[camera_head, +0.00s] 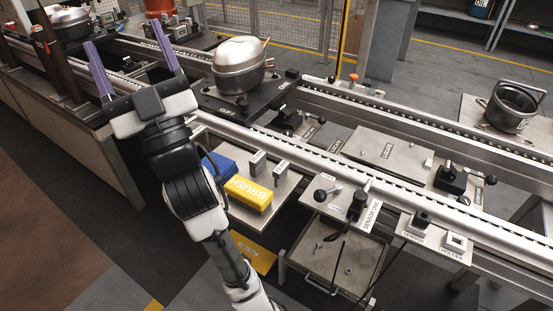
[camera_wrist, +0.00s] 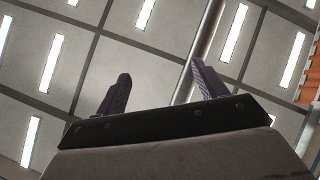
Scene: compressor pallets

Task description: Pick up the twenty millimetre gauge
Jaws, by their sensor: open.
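Two small grey metal blocks stand on the light shelf plate beside the conveyor in the head view: a left block (camera_head: 257,162) and a right block (camera_head: 281,172). They look like gauges, but I cannot read any size on them, so I cannot tell which is the twenty millimetre one. My gripper (camera_head: 122,32) is open and empty, with its purple fingers spread and raised, up and left of the blocks and well apart from them. In the wrist view my gripper (camera_wrist: 160,68) shows both fingers against the ceiling, with nothing between them.
A yellow box marked BRUSH (camera_head: 248,195) and a blue box (camera_head: 219,165) lie beside the blocks. A compressor (camera_head: 239,64) sits on the conveyor behind. A sensor plate (camera_head: 343,199) and an open drawer (camera_head: 335,262) are to the right. A pot (camera_head: 512,108) stands far right.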

